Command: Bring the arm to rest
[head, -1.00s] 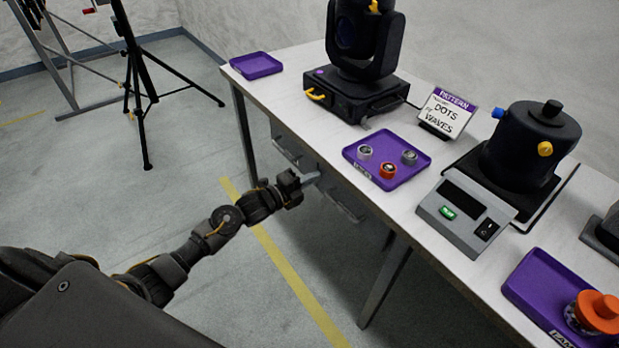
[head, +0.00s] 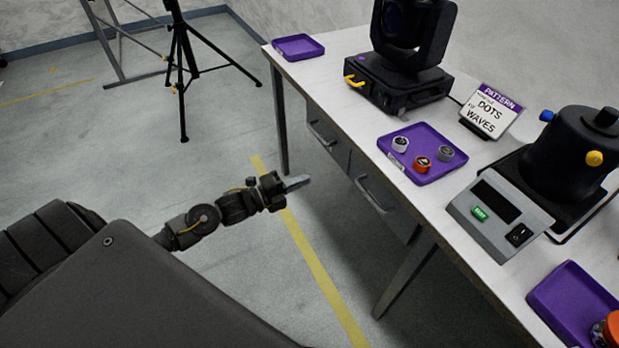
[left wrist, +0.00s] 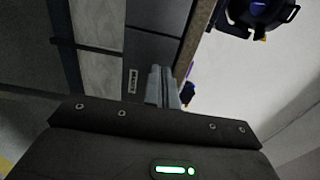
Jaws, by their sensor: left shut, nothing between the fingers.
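My left gripper (head: 297,184) is in front of the table, beside its drawers and below the tabletop. It is shut and empty, and its fingers point right toward the drawer fronts. Its shut fingers also show in the left wrist view (left wrist: 163,88), with the table edge and a drawer front behind them. My left arm (head: 215,212) reaches in from the lower left, bent low over the floor. My right gripper is not in view.
The white table (head: 345,125) carries a purple tray (head: 426,172) with three small round parts, a moving-head light (head: 398,85), a sign (head: 491,110), a grey control box (head: 498,217) and a black can (head: 575,155). A black tripod (head: 183,75) stands back left.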

